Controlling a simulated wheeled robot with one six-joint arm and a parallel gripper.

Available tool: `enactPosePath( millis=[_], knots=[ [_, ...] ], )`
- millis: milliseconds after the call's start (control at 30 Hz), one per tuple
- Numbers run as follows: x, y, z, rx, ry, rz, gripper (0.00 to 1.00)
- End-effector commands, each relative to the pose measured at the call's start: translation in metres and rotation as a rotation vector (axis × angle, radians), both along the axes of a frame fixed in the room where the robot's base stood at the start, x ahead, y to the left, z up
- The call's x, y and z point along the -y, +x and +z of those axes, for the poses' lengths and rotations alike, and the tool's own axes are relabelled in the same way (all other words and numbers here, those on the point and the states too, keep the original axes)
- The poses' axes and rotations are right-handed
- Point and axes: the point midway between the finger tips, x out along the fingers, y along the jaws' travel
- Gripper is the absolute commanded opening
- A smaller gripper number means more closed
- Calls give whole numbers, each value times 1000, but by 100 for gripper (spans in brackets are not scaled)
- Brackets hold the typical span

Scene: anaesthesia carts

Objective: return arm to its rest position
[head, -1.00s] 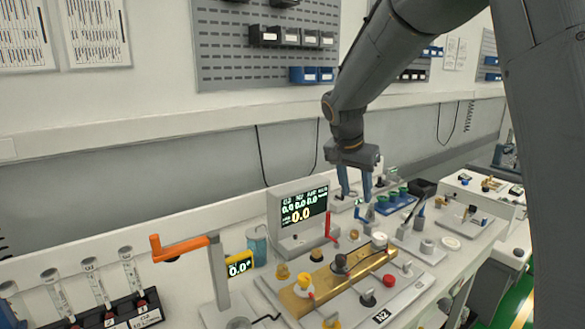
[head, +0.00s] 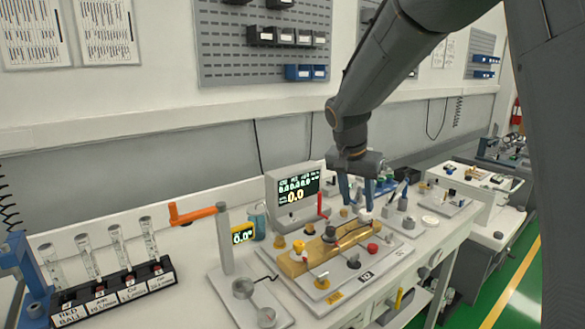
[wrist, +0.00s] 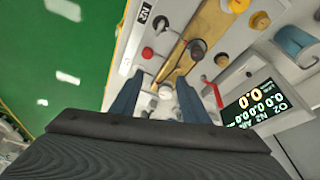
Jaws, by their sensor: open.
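My gripper (head: 357,192) hangs from the arm over the right part of the cart top, its blue fingers pointing down and apart. Nothing shows between them. In the head view the fingertips appear close to the right end of a brass block (head: 295,264) with several knobs. In the wrist view the two blue fingers (wrist: 160,100) are spread, with the grey panel and white knobs seen beyond them. Whether the tips touch anything cannot be told.
A display (head: 293,190) stands behind the brass block. A second cart (head: 488,205) stands at right. Green floor (head: 510,290) is open there.

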Motion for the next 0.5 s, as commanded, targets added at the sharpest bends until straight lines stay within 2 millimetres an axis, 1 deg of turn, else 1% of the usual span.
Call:
enactPosePath(
  millis=[167,267,367,467,500],
  knots=[
    [4,-28,-25,-52,8,70,42],
    [9,-49,-43,-88,16,120,42],
    [13,-75,-63,-128,27,179,42],
    [17,-107,-88,-174,42,251,42],
    [19,-123,-100,-194,52,284,42]
  ],
)
